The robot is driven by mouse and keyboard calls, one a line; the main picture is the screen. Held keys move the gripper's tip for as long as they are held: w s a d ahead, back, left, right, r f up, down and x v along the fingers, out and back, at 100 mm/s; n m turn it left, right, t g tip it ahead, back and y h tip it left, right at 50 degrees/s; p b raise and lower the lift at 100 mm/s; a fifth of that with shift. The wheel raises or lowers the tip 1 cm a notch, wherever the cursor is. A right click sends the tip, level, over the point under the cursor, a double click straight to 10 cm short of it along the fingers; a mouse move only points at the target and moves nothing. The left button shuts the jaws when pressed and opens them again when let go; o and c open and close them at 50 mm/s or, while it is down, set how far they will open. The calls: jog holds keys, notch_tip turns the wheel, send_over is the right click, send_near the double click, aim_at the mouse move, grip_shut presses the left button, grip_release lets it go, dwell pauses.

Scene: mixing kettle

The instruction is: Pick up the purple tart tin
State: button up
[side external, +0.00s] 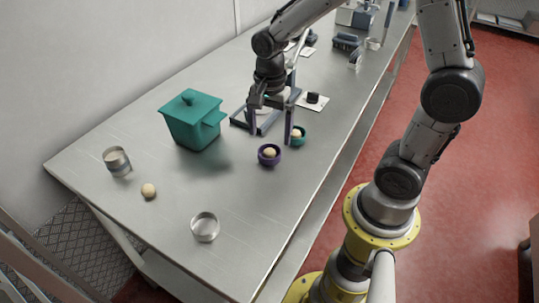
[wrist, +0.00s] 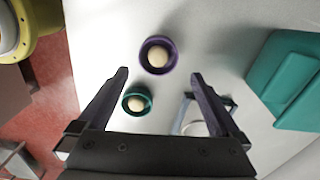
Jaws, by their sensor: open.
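The purple tart tin (side external: 269,157) sits on the metal table with a pale round ball in it. It also shows in the wrist view (wrist: 172,66), just beyond my fingertips and near the middle between them. A teal tin (side external: 302,137) with a similar ball stands close by, and it appears in the wrist view (wrist: 148,107) near the left finger. My gripper (side external: 271,136) is open and empty above the table. In the wrist view its two fingers (wrist: 160,74) are spread wide, with the purple tin apart from both.
A teal lidded box (side external: 193,122) stands left of my gripper. A dark-framed device (side external: 243,119) is behind the gripper. Bare table surrounds the purple tin's front.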

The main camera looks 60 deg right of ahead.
aim_at(271, 148)
jog(key=shift+s+a+f, duration=0.1)
jog(key=shift+s+f, duration=0.05)
jog(key=shift+f, duration=2.2)
jog(key=c, duration=1.3)
jog(key=shift+r, duration=0.2)
